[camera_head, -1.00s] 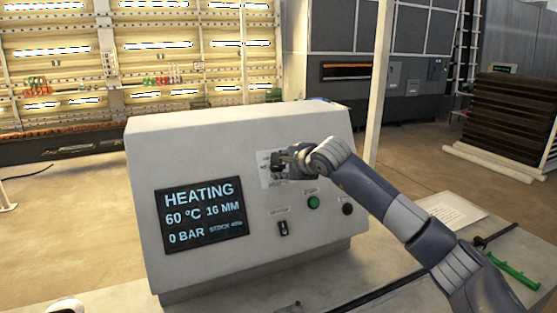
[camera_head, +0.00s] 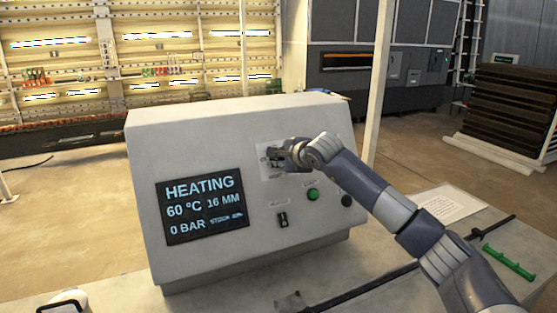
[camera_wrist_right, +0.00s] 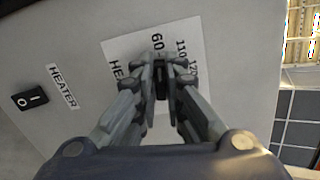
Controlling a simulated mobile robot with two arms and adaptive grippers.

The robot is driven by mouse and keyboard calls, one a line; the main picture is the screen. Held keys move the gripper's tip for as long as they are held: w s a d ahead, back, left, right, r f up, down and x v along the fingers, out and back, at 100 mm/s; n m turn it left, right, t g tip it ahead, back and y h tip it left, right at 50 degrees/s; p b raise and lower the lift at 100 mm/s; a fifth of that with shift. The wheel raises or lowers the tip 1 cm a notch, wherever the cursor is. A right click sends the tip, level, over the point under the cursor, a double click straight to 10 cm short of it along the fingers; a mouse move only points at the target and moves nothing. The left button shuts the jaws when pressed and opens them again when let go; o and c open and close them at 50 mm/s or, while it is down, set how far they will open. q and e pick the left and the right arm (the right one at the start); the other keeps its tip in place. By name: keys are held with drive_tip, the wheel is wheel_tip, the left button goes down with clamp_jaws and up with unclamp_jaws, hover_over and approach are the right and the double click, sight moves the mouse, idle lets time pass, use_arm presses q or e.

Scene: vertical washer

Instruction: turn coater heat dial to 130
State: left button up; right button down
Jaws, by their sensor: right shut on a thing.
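The coater control box (camera_head: 215,140) is a light grey console on the table. Its dark screen (camera_head: 203,206) reads HEATING, 60 °C, 16 MM and 0 BAR. The heat dial (camera_wrist_right: 161,88) is a small dark knob on a white label (camera_wrist_right: 120,52) with 60 and 110 printed by it, partly hidden by my fingers. My right gripper (camera_wrist_right: 161,80) is shut on the dial; it also shows at the panel in the head view (camera_head: 278,154).
Below the dial are a green button (camera_head: 313,194), a black knob (camera_head: 347,200) and a black heater switch (camera_head: 283,219), also in the wrist view (camera_wrist_right: 30,97). A paper sheet (camera_head: 450,205) and a green tool (camera_head: 509,262) lie on the table at right.

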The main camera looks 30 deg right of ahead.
drive_tip(key=shift+f+m+b, duration=0.15)
drive_tip(key=shift+m+b, duration=0.15)
drive_tip(key=shift+b, duration=0.15)
drive_tip(key=m+b, duration=0.8)
drive_tip(key=b, duration=0.2)
drive_tip(key=shift+w+d, duration=0.1)
drive_tip(key=shift+r+m+b, duration=0.2)
drive_tip(key=shift+m+b, duration=0.6)
drive_tip(key=shift+m, duration=0.2)
drive_tip(key=m+b, duration=0.1)
drive_tip(key=m, duration=0.1)
drive_tip(key=m+b, duration=0.1)
drive_tip(key=shift+d+m+t+h, duration=0.2)
drive_tip(key=shift+m+t+h, duration=0.1)
drive_tip(key=shift+m+h, duration=0.1)
drive_tip(key=m+b, duration=0.2)
drive_tip(key=m, duration=0.1)
drive_tip(key=shift+d+m, duration=0.1)
drive_tip(key=shift+m, duration=0.2)
drive_tip(key=m+b, duration=0.2)
drive_tip(key=m, duration=0.1)
drive_tip(key=shift+d+r+m, duration=0.1)
drive_tip(key=shift+m, duration=0.2)
drive_tip(key=shift+d+m+h+b, duration=0.1)
drive_tip(key=shift+m+h+b, duration=0.3)
drive_tip(key=shift+m, duration=1)
